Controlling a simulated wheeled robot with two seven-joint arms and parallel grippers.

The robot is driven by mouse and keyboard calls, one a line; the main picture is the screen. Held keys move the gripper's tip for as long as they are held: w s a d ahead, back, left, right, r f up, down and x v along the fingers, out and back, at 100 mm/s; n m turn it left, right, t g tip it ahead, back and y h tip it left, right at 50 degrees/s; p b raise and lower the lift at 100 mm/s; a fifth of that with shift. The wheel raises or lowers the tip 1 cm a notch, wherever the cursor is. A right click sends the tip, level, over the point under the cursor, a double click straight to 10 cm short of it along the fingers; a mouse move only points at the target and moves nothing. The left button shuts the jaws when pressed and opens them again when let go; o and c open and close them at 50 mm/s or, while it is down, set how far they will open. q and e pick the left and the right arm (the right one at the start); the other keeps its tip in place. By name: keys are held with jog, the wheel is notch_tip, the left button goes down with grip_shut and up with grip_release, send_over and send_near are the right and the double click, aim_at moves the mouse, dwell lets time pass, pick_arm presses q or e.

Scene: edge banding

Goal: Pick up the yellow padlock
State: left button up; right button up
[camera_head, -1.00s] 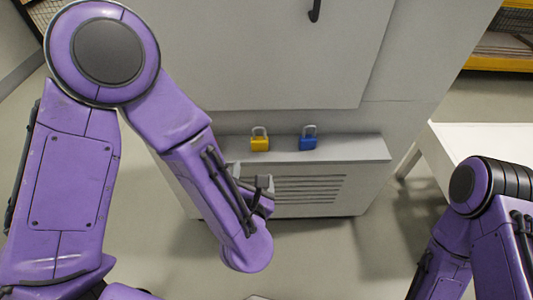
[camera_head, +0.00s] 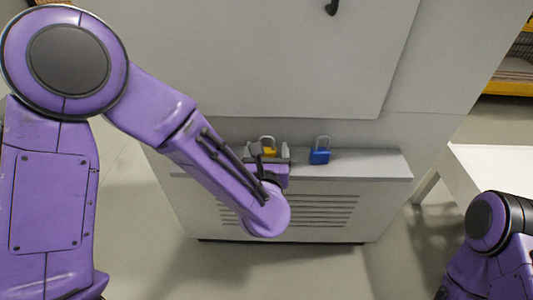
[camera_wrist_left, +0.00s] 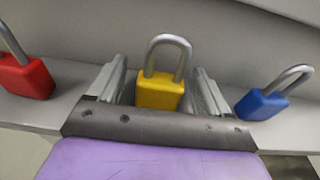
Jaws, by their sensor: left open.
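The yellow padlock (camera_wrist_left: 160,93) stands upright on the grey ledge, its metal shackle up. In the left wrist view it sits between the two open fingers of my left gripper (camera_wrist_left: 162,90), with a gap on each side. In the head view the yellow padlock (camera_head: 268,152) is partly hidden behind my left gripper (camera_head: 269,153). I cannot tell how far the fingers reach past it. My right gripper is out of view; only part of the right arm shows.
A blue padlock (camera_head: 320,156) stands on the ledge (camera_head: 375,164) to the right. A red padlock (camera_wrist_left: 27,79) shows on the left in the left wrist view. The grey cabinet wall (camera_head: 290,60) rises behind the ledge. A white table (camera_head: 495,170) stands at the right.

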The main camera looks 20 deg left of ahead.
pick_arm(q)
jog(key=c, duration=1.1)
jog(key=shift+r, duration=0.1)
jog(key=shift+r, duration=0.3)
jog(key=r, duration=0.1)
jog(key=r+p, duration=0.1)
jog(key=r, duration=0.1)
jog(key=shift+d+r, duration=0.15)
jog(key=shift+d, duration=0.1)
jog(key=d+r, duration=0.1)
jog(key=s+d+r+p, duration=0.1)
jog(key=r, duration=0.1)
jog(key=d+r, duration=0.1)
jog(key=shift+s+d+r, duration=0.25)
jog(key=shift+d+r, duration=0.15)
jog(key=s+d+r, duration=0.1)
jog(key=d, duration=0.2)
jog(key=s+d+r, duration=0.1)
jog(key=d, duration=0.2)
jog(key=s+d+r, duration=0.1)
jog(key=d+r, duration=0.1)
jog(key=d, duration=0.1)
jog(key=shift+s, duration=0.1)
